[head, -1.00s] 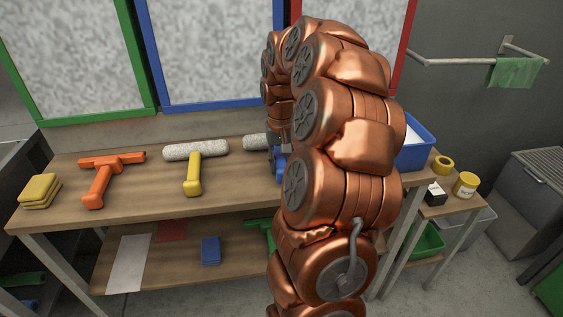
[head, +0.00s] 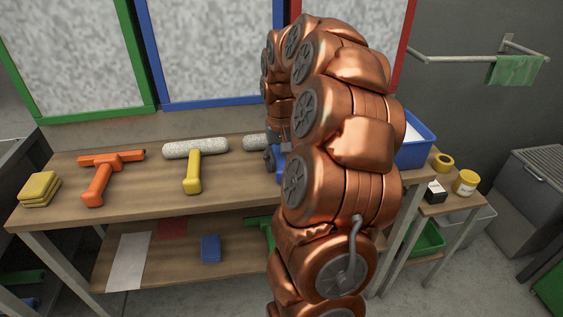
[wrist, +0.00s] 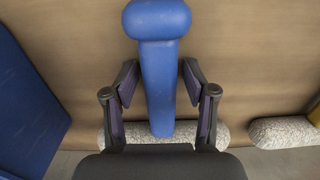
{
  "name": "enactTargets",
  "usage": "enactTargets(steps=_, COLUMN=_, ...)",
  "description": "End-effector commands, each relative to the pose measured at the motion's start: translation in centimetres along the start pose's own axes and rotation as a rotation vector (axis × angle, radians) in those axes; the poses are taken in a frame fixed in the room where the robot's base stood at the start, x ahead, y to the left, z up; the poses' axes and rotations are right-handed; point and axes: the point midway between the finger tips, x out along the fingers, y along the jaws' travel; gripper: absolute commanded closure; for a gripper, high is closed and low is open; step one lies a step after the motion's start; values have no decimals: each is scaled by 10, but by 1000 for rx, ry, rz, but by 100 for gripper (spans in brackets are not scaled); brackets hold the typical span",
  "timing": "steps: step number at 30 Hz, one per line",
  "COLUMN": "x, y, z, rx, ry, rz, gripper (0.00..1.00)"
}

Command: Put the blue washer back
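The blue washer has a thick blue handle and a speckled pale roller-like head. In the wrist view its handle (wrist: 159,75) runs between the two fingers of my gripper (wrist: 160,83), with the head (wrist: 205,134) towards the bottom of the picture. My gripper is open around the handle, with narrow gaps on both sides. The washer appears to lie on the wooden bench. In the head view only part of the washer's head (head: 254,142) and a bit of blue show beside my copper arm, which hides most of my gripper.
A yellow washer (head: 192,172) and an orange tool (head: 97,185) lie left on the bench (head: 145,195), near yellow cloths (head: 39,189). A blue bin (head: 416,142) stands at the right end. Green-, blue- and red-framed panes stand behind. The lower shelf holds a blue sponge (head: 210,248).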

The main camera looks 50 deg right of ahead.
Motion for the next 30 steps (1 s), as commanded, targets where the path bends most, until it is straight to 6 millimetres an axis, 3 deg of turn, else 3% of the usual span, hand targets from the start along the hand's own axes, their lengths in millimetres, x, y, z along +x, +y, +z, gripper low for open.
enactTargets(steps=19, x=-102, y=0, z=0, rx=0, ry=3, rz=1, gripper=45)
enactTargets(steps=30, x=-128, y=0, z=0, rx=0, ry=2, rz=0, gripper=45)
